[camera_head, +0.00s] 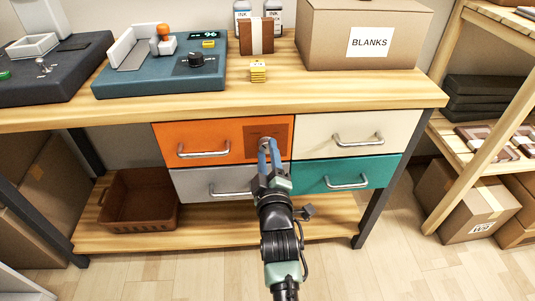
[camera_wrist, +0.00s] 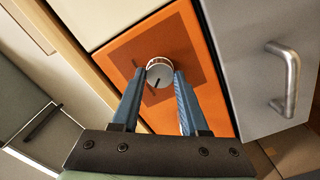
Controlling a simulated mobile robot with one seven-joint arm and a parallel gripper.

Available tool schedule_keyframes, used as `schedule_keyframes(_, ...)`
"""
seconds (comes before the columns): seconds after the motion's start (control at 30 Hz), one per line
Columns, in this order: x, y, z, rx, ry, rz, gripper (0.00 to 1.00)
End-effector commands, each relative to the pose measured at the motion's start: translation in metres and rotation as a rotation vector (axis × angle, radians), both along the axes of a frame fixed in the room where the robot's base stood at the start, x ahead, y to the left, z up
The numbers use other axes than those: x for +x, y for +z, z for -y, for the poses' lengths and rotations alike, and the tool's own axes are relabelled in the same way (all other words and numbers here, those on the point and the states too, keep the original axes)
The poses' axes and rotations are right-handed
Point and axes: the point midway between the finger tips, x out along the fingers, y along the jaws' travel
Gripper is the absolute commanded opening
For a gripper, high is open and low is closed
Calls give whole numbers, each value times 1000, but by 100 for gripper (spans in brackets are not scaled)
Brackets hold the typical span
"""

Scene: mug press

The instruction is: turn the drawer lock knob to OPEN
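The lock knob (camera_wrist: 160,72) is a round, silvery knob with a dark line on its face. In the wrist view the line runs toward the lower left. It sits on a darker red-brown plate (camera_wrist: 190,60) on the orange drawer (camera_head: 205,133). No lettering on the plate is legible. The knob also shows small in the head view (camera_head: 265,141), partly behind the fingers. My gripper (camera_wrist: 160,78) has its two blue fingertips on either side of the knob, very close to its rim. I cannot tell whether they touch it.
Metal handles stick out from the orange drawer (camera_head: 203,153), the grey drawer (camera_head: 200,184), the cream drawer (camera_head: 330,125) and the teal drawer (camera_head: 310,176). The bench top (camera_head: 300,85) overhangs above. A brown basket (camera_head: 138,200) stands on the lower shelf at left.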

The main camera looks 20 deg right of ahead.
Motion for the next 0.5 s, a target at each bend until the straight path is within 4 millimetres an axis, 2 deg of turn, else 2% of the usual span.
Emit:
schedule_keyframes(0.03,0,0,0,0,0,0,33)
schedule_keyframes(0.2,0,0,0,0,0,0,2)
schedule_keyframes(0.23,0,0,0,0,0,0,0)
schedule_keyframes(0.5,0,0,0,16,0,5,0)
